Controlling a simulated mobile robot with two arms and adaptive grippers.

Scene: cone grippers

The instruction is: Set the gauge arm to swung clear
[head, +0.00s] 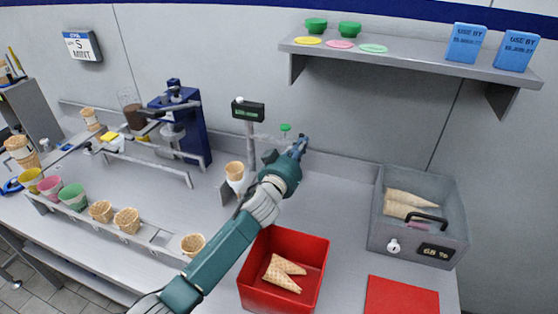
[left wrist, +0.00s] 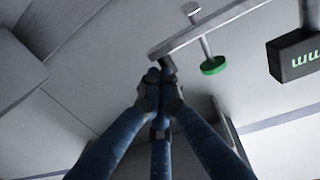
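The gauge has a post with a dark display (head: 248,110) with green figures. Its pale gauge arm (head: 268,138) reaches out to the right from the post, carrying a green-topped plunger (head: 285,128). In the left wrist view the gauge arm (left wrist: 205,28) crosses the top, with the plunger's green disc (left wrist: 213,66) and the display (left wrist: 294,56) to the right. My left gripper (head: 302,143) is at the arm's outer end. Its fingers (left wrist: 160,82) come together around the dark end peg (left wrist: 167,62); the exact contact is partly hidden. My right gripper is not in view.
A cone (head: 234,172) stands left of my left gripper. A red bin (head: 316,262) with cones is below, and a grey lidded box (head: 458,205) is at the right. A shelf (head: 420,58) hangs above. The counter (head: 335,200) between bin and box is clear.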

